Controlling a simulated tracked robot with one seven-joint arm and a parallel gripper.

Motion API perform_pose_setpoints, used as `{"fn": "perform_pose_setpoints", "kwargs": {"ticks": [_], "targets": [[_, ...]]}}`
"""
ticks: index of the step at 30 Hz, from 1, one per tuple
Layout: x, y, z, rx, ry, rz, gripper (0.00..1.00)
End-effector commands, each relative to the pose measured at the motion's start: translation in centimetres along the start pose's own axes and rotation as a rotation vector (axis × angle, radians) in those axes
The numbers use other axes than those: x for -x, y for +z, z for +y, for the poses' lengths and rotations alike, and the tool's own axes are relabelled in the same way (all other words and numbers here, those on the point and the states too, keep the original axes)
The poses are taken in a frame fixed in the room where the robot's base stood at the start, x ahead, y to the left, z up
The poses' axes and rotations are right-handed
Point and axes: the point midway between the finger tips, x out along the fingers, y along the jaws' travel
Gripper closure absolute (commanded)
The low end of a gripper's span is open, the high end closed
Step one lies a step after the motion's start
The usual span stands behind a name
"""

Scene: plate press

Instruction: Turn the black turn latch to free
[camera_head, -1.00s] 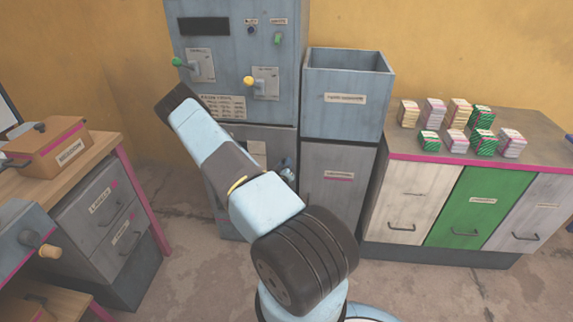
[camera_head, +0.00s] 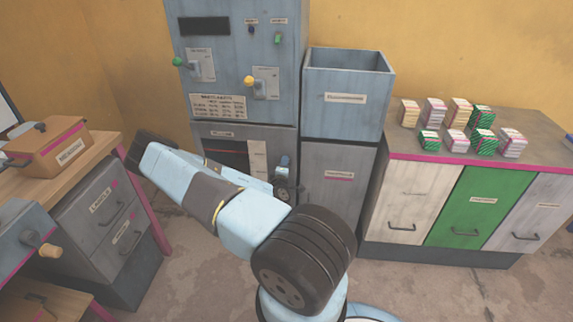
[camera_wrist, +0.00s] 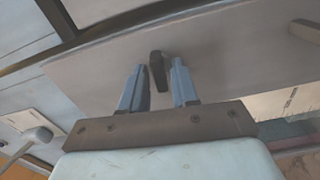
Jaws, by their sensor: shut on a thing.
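In the wrist view the black turn latch (camera_wrist: 157,68) stands out from a pale grey panel (camera_wrist: 215,62), between the two blue-grey fingers of my gripper (camera_wrist: 159,76). The jaws are shut on the latch. Some gap seems to show beside it in this view, and its base is partly hard to make out. In the head view the latch and my fingertips cannot be made out; my arm reaches across the lower front of the blue-grey machine (camera_head: 238,65).
The machine has a green-knobbed lever (camera_head: 178,61) and a yellow-knobbed lever (camera_head: 250,81). An open-topped grey bin (camera_head: 345,115) stands right of it. A counter with several card stacks (camera_head: 456,141) is further right. A wooden desk (camera_head: 107,150) is at left.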

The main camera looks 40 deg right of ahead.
Motion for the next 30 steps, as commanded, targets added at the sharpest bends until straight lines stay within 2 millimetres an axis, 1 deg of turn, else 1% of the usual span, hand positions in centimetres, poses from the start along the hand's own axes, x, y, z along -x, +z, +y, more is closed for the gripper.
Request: {"fn": "perform_pose_setpoints", "kwargs": {"ticks": [1,9,24,25,27,30], "targets": [[0.08,-0.43,-0.38,0.02,-0.007,0.01,1.0],[0.09,-0.39,-0.44,0.097,-0.007,0.008,1.0],[0.11,-0.22,-0.49,0.112,-0.009,0.005,1.0],[0.11,-0.22,-0.49,0.112,-0.009,0.005,0.68],[0.1,-0.19,-0.46,0.112,-0.008,0.004,0.62],[0.08,-0.14,-0.37,0.112,-0.006,0.003,0.62]]}}
